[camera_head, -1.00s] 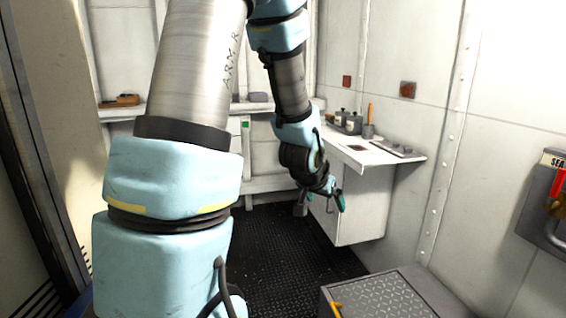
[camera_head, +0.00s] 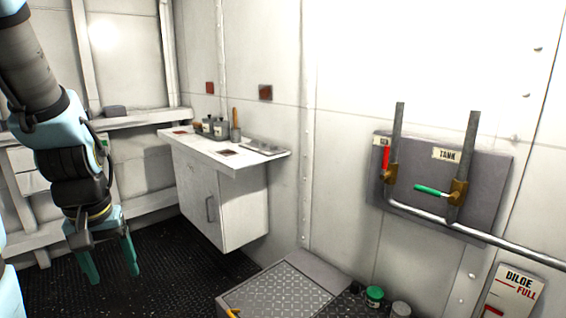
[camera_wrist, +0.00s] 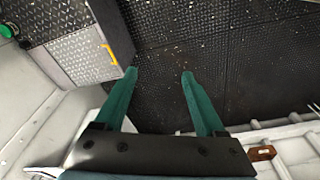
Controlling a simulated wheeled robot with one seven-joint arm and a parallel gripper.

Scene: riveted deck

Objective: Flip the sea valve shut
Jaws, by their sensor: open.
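The sea valve is on a grey panel (camera_head: 488,175) on the right wall, under a small label partly readable as SEA. Its red lever (camera_head: 386,158) stands upright, along the left vertical pipe, above a brass body (camera_head: 391,174). A second valve, labelled TANK, has a green lever (camera_head: 431,190) lying across its pipe to the left of its brass body (camera_head: 458,192). My gripper (camera_head: 113,277) hangs low at the left, fingers down, well away from the panel. Its two green fingers are apart and empty in the wrist view (camera_wrist: 159,73).
A white cabinet (camera_head: 240,206) with bottles on its counter stands between my gripper and the panel. A low grey tread-plate box (camera_head: 280,292) is on the floor, with a green-lidded jar (camera_head: 374,296) to its right. Dark floor (camera_head: 165,270) is clear near my gripper.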

